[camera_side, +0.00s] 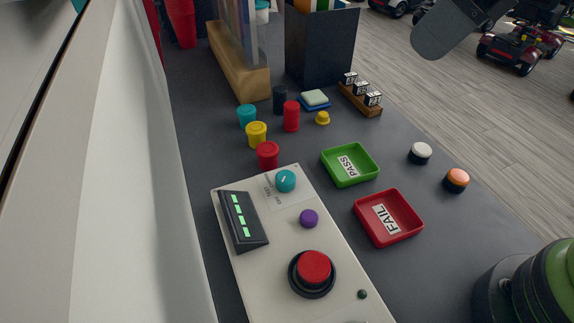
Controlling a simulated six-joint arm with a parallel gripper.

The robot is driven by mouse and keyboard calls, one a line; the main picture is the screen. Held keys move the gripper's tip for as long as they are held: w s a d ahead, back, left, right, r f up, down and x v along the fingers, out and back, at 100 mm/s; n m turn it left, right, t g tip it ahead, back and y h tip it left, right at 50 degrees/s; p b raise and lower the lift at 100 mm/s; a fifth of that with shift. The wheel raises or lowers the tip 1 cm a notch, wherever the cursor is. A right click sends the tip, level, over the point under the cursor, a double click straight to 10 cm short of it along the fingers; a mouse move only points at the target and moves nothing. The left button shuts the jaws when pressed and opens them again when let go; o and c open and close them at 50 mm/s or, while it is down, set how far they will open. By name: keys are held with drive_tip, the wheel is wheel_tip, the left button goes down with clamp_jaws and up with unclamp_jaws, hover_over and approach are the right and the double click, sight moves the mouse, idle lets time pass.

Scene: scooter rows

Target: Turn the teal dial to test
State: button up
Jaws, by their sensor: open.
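The teal dial (286,180) sits near the far end of a pale control panel (262,270), on a light label plate (290,198). It has a small white mark on top, and small printed words stand to its left. The print is too small to read surely, and I cannot tell which word the mark points at. My gripper is not clearly in view. A grey rounded part at the top right seems to be of my arm, and nothing is seen touching the dial.
The panel also bears a green-lit display (242,220), a purple knob (309,218) and a big red button (313,268). A green PASS tray (372,171) and red FAIL tray (414,214) lie to the right. Red (267,155), yellow (256,134) and teal (246,116) pots stand beyond.

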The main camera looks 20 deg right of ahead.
drive_tip(key=w+a+f+n+g, duration=0.1)
drive_tip(key=w+a+f+n, duration=0.3)
drive_tip(key=f, duration=0.1)
drive_tip(key=n+g, duration=0.2)
drive_tip(key=n, duration=0.4)
approach(286, 175)
drive_tip(key=shift+y, duration=0.3)
drive_tip(key=x, duration=0.9)
drive_tip(key=shift+d+f, duration=0.1)
drive_tip(key=shift+f, duration=0.1)
drive_tip(key=shift+m, duration=0.3)
drive_tip(key=c, duration=0.9)
